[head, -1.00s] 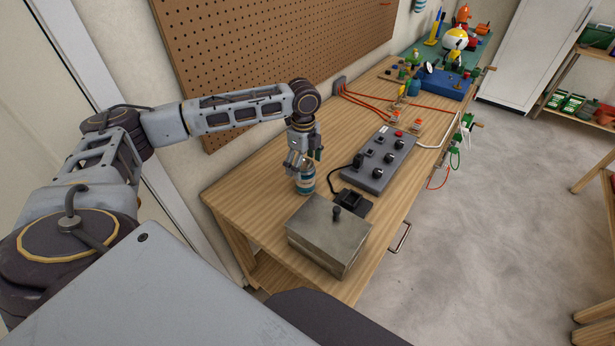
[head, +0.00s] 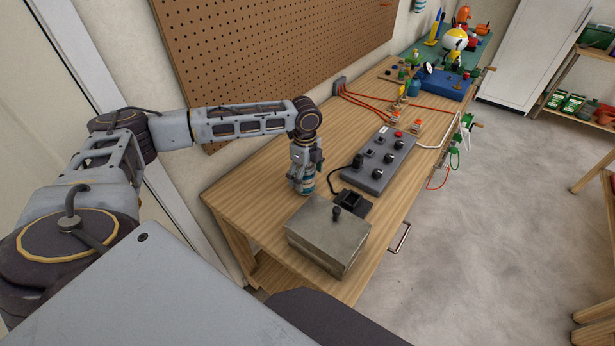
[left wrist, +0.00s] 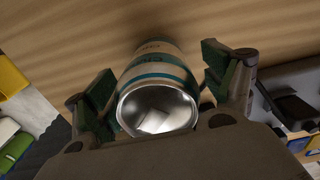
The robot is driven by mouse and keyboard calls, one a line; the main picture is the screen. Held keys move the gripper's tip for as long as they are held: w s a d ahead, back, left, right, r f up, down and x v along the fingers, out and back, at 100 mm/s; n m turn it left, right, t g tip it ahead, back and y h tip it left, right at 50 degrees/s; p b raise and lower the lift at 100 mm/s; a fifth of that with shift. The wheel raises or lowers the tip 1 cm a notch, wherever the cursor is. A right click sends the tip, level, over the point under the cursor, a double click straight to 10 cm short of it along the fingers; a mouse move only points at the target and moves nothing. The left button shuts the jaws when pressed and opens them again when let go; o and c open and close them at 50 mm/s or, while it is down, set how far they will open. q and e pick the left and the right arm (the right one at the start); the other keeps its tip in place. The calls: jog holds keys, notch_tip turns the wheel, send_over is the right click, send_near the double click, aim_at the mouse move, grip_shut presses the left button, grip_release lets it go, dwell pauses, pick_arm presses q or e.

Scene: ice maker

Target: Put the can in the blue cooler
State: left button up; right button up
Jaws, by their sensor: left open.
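The can (head: 306,188), white with blue-teal bands, stands upright on the wooden workbench near the wall. My left gripper (head: 304,180) points down over it. In the left wrist view the can (left wrist: 156,95) shows its shiny metal end between the two open fingers (left wrist: 158,90), one on each side. A gap shows beside the can on the right; contact on the left is unclear. A low blue box (head: 446,84) lies at the far end of the bench; I cannot tell whether it is the cooler. My right gripper is out of view.
A grey metal box with a knobbed lid (head: 328,236) stands just in front of the can. A grey control panel (head: 380,161) and a small black device (head: 350,202) are to its right. A pegboard (head: 270,50) hangs behind. Bench left of the can is clear.

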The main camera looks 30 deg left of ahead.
pick_arm(q)
jog(key=shift+f, duration=1.05)
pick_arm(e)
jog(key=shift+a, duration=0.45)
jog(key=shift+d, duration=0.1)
